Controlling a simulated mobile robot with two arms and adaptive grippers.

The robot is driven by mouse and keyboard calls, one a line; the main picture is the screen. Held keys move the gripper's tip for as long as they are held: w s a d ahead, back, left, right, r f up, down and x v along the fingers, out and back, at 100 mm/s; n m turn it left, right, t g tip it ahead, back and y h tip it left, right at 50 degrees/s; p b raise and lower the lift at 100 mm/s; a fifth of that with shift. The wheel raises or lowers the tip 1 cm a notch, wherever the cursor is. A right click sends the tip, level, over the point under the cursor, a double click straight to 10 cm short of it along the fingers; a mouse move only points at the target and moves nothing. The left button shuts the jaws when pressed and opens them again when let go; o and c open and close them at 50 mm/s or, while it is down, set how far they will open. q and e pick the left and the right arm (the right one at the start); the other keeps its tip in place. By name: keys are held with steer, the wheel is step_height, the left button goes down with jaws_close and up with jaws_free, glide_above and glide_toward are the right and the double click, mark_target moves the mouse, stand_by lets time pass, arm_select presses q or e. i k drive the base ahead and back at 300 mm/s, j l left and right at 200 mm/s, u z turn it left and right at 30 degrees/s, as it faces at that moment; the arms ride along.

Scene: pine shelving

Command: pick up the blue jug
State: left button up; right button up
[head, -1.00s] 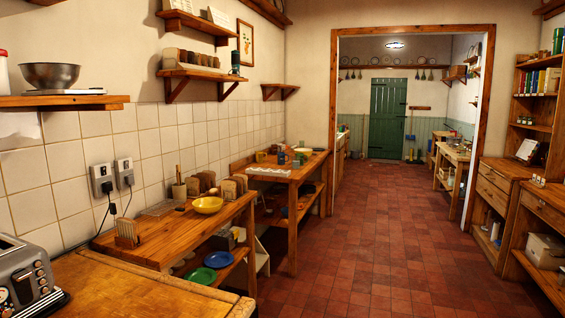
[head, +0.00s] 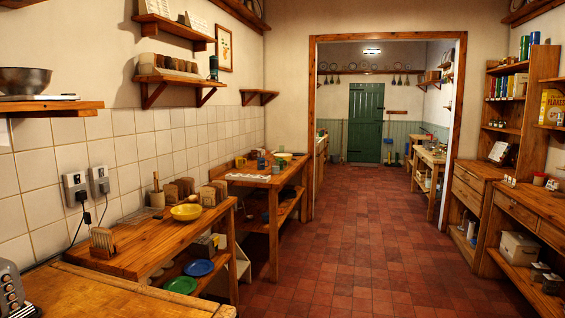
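A small blue vessel (head: 262,163) stands upright on the second wooden table (head: 284,180) along the left wall, near the doorway. It may be the blue jug, but it is too small and far to tell a jug from a mug. Neither of my grippers is in view.
A nearer wooden table (head: 150,238) on the left holds a yellow bowl (head: 187,212) and a toast rack (head: 102,242). A toaster (head: 10,292) sits at the lower left. Drawer cabinets (head: 482,185) line the right. The red tiled floor (head: 345,235) between is clear up to the green door (head: 365,122).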

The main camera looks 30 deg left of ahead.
mark_target(260, 161)
steer(key=i+l, duration=0.1)
steer(key=i, duration=0.2)
steer(key=i+l, duration=0.1)
steer(key=i, duration=0.25)
steer(key=i+u, duration=0.15)
steer(key=i, duration=0.65)
steer(key=i+l+u, duration=0.2)
steer(key=i, duration=0.6)
steer(key=i+u, duration=0.1)
steer(key=i, duration=1.55)
